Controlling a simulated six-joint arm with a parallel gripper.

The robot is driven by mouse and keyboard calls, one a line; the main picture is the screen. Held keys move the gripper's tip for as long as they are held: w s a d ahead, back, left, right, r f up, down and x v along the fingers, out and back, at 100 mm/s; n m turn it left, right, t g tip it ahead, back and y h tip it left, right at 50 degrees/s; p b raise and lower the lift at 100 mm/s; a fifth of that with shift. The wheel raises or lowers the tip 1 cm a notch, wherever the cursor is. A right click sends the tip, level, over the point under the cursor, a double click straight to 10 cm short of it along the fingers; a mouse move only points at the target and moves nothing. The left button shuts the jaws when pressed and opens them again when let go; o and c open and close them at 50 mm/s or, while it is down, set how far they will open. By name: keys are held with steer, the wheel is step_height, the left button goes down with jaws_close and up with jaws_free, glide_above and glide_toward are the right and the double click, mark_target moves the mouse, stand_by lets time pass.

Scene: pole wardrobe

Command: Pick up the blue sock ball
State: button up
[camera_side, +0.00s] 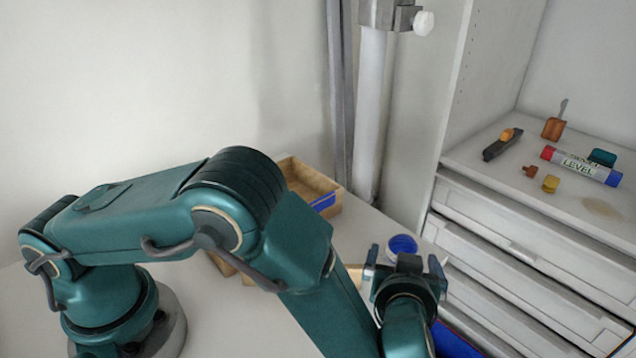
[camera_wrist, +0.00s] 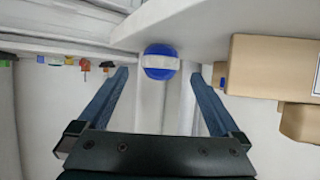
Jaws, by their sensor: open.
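The blue sock ball (camera_side: 402,245) sits on the white tabletop near its right edge in the side view. In the wrist view the blue sock ball (camera_wrist: 160,74) shows as a round blue thing with a white band across it. My gripper (camera_side: 404,262) is open, with one finger to each side of the ball in the picture. In the wrist view my gripper (camera_wrist: 160,80) has its fingertips spread apart, the ball centred between and beyond them. Nothing is between the jaws that I can tell; contact with the ball does not show.
A wooden box (camera_side: 308,185) with a blue item stands at the back of the table; another lies partly behind my arm. A pale pole (camera_side: 370,115) rises behind the ball. At right, a drawer unit (camera_side: 515,245) bears a marker-like tube (camera_side: 580,165) and several small items.

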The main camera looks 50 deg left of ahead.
mark_target(403, 246)
steer(key=x, duration=0.5)
steer(key=shift+w+a+f, duration=0.1)
steer(key=shift+w, duration=0.05)
steer(key=c, duration=1.4)
